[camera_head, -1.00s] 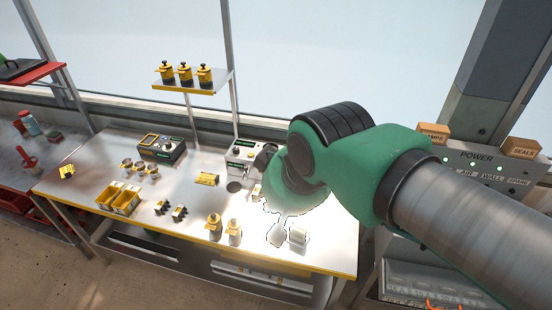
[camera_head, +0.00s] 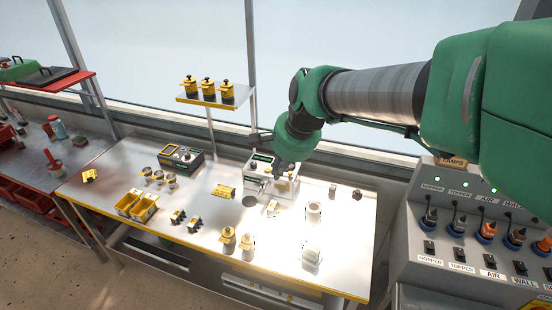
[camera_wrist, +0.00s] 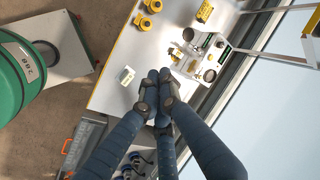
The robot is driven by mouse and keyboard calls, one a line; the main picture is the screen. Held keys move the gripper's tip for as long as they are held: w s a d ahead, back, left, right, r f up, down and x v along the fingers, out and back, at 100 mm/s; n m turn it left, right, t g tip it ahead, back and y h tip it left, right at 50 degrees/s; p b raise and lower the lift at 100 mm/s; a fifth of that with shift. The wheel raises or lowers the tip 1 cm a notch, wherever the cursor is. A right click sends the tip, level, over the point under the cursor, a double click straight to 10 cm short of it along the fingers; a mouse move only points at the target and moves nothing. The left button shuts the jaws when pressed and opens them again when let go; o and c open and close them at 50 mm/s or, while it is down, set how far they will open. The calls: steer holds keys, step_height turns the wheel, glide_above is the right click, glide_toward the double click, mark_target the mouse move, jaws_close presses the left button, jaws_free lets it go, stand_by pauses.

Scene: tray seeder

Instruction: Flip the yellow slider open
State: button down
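A white machine (camera_head: 256,166) with a dark display stands at the back of the bench; it also shows in the wrist view (camera_wrist: 209,54). A yellow part (camera_wrist: 188,34) sits at the machine's front in the wrist view. It may be the slider, but its position is too small to read. My gripper (camera_wrist: 159,76) has its dark fingers drawn together at the tips, with nothing visible between them. In the wrist view the tips appear below and left of the machine. In the head view my wrist covers part of the machine's right side.
A control panel (camera_head: 470,245) with switches stands at the right. Yellow-topped bottles (camera_head: 228,240) and a white cylinder (camera_head: 313,212) stand on the bench (camera_head: 190,240). Yellow bins (camera_head: 144,210) are at the left. A shelf (camera_head: 203,101) holds yellow canisters.

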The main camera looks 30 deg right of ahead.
mark_target(290, 175)
steer(key=w+d+f+m+p, duration=0.1)
steer(key=w+d+f+m, duration=0.9)
steer(key=d, duration=0.3)
steer(key=w+d+f+m+p, duration=0.1)
steer(key=w+d+f+m, duration=0.8)
steer(key=d+f, duration=0.4)
steer(key=shift+w+f+m+g+y, duration=0.15)
steer(key=shift+w+m+g+y, duration=0.2)
steer(key=shift+w, duration=0.35)
steer(key=shift+w+a+f+b, duration=0.3)
steer(key=shift+w+a+f, duration=0.15)
steer(key=shift+w+f, duration=0.95)
steer(key=shift+w+a+f+b, duration=0.45)
steer(key=shift+w+f, duration=0.5)
steer(key=shift+f, duration=0.7)
steer(key=shift+w+a+f+b, duration=0.2)
steer(key=shift+w+a+f, duration=0.3)
steer(key=shift+w+f, duration=0.9)
steer(key=shift+s+f, duration=0.2)
